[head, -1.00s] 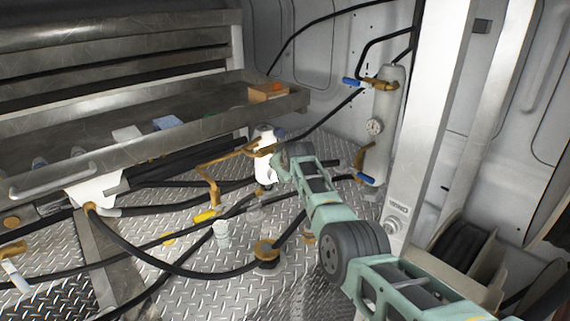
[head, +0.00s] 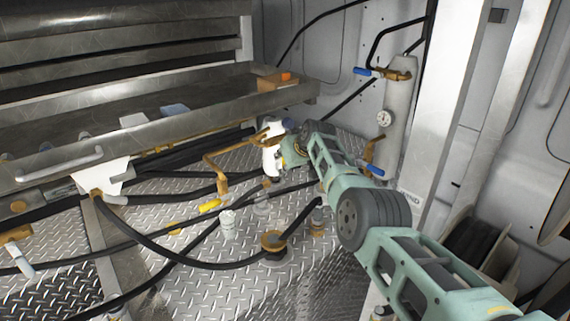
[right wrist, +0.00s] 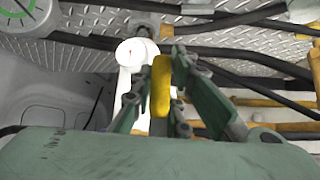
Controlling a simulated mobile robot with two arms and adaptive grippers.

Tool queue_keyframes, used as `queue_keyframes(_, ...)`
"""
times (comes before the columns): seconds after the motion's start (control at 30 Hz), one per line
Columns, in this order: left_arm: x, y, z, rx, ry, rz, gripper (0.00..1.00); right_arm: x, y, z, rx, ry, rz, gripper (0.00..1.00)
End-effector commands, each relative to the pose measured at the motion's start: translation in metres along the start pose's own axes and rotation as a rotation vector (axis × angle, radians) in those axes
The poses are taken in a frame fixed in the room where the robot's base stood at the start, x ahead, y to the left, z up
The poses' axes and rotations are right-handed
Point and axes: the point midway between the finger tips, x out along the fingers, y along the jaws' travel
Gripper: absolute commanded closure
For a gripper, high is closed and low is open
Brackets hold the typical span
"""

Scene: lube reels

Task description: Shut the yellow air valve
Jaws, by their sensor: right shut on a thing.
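A yellow valve handle (right wrist: 161,86) stands upright between the fingers of my right gripper (right wrist: 160,92) in the right wrist view. The fingers are closed around it. In the head view my right gripper (head: 286,155) is beside the white air filter unit (head: 271,158), at the end of a brass pipe (head: 220,165); my wrist hides much of the handle there. My left gripper is not in view.
Another yellow handle (head: 210,205) lies low over the tread-plate floor. A grey cylinder (head: 398,110) with a blue-handled valve (head: 366,71) stands at the wall. Black hoses (head: 190,262) cross the floor. A metal shelf (head: 215,112) runs along the left.

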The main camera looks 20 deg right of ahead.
Motion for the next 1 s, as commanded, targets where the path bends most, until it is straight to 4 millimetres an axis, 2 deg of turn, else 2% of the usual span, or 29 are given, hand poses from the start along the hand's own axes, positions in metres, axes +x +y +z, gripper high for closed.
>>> queue_keyframes(0.1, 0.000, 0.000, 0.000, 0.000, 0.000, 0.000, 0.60, 0.000, -0.001, 0.000, 0.000, 0.000, -0.001, 1.00)
queue_keyframes(0.13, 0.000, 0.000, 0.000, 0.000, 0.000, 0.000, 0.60, 0.000, -0.001, 0.000, 0.000, 0.000, -0.001, 0.83)
queue_keyframes(0.33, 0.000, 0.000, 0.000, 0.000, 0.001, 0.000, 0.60, 0.000, -0.001, 0.000, -0.001, 0.000, 0.000, 0.66)
queue_keyframes(0.77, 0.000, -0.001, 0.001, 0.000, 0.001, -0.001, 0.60, -0.002, 0.000, -0.001, -0.001, 0.000, 0.001, 0.66)
queue_keyframes(1.0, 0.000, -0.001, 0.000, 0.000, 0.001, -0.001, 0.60, -0.015, 0.001, -0.002, 0.000, 0.002, 0.002, 0.66)
